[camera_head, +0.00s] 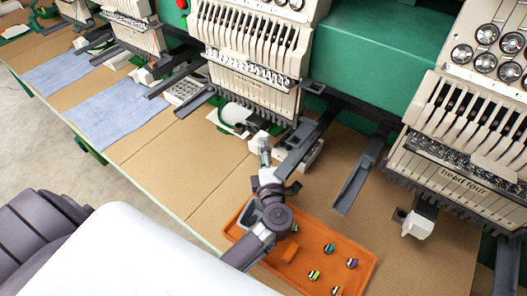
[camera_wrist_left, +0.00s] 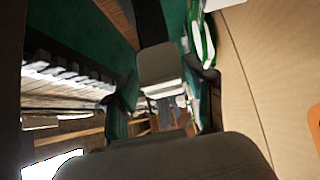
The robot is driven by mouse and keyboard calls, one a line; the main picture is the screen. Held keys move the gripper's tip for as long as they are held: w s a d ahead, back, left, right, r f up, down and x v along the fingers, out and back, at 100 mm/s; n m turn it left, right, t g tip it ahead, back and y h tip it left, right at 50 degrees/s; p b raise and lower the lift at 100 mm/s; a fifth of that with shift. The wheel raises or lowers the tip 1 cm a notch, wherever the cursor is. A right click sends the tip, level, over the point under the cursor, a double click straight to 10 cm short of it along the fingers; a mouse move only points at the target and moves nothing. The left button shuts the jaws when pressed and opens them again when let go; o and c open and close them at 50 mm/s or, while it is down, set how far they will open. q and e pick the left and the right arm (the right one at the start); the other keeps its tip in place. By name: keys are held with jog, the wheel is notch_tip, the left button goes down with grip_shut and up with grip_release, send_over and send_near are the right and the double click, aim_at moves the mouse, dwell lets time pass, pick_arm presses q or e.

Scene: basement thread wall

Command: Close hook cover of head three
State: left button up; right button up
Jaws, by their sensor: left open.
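The third embroidery head (camera_head: 250,85) hangs at upper centre, its label too small to read. Below its needle row is a small white hook housing (camera_head: 258,140), partly hidden by my left gripper (camera_head: 272,181). Whether its cover is open or closed I cannot tell. My left gripper is open, just in front of this housing. My right gripper is not in view.
An orange tray (camera_head: 310,230) with small coloured spools lies under my left forearm. Grey support arms (camera_head: 355,185) jut over the table (camera_head: 195,165). Head four (camera_head: 465,150), with its white housing (camera_head: 417,226), is at right. Blue cloths (camera_head: 120,105) lie at left.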

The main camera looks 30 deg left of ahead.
pick_arm(q)
jog(key=shift+w+a, duration=0.1)
jog(key=shift+w, duration=0.05)
grip_shut()
dwell(0.4)
